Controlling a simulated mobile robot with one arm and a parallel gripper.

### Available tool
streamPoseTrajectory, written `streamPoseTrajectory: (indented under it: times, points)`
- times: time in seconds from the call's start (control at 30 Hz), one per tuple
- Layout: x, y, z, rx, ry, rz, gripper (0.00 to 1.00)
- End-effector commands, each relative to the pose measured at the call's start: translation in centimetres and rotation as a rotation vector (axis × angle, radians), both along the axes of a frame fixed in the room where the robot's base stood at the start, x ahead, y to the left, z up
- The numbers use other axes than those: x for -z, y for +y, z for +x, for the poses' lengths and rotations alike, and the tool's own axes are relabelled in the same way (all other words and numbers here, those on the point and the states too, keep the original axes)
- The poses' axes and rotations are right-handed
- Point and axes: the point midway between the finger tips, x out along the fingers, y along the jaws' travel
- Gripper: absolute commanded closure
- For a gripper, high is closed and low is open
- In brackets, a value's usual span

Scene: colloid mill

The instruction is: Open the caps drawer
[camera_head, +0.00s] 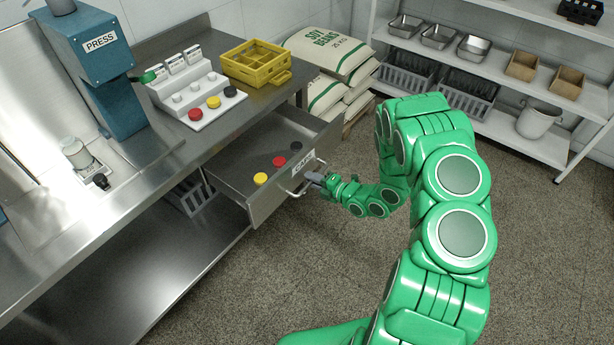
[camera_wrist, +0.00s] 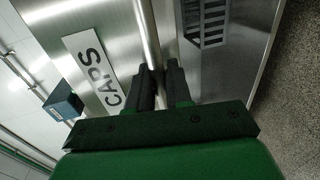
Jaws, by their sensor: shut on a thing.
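The caps drawer (camera_head: 235,170) is a metal drawer under the bench, pulled well out, with its inside showing. A red cap (camera_head: 279,161), a yellow cap (camera_head: 261,179) and a dark cap (camera_head: 296,146) lie in it. Its front bears a white CAPS label (camera_wrist: 92,72). My gripper (camera_head: 314,179) is at the drawer front, shut on the bar handle (camera_head: 296,189). In the wrist view the dark fingers (camera_wrist: 162,90) stand on both sides of the handle bar (camera_wrist: 148,35).
The steel bench (camera_head: 150,165) carries a blue press (camera_head: 95,75), a white stepped stand (camera_head: 190,95) with caps, and a yellow crate (camera_head: 256,64). Sacks (camera_head: 330,52) are stacked behind the drawer. A white shelf (camera_head: 500,105) stands at the back right. The floor before the drawer is clear.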

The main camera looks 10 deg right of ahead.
Motion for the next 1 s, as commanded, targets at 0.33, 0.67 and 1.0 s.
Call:
streamPoseTrajectory:
  times: [0.33,0.67,1.0]
  points:
    - [0.21,-0.32,-0.48,-0.001,0.006,-0.003,1.0]
    - [0.15,-0.3,-0.42,-0.001,0.004,-0.001,0.65]
    - [0.0,-0.59,-0.61,0.0,0.003,-0.001,0.65]
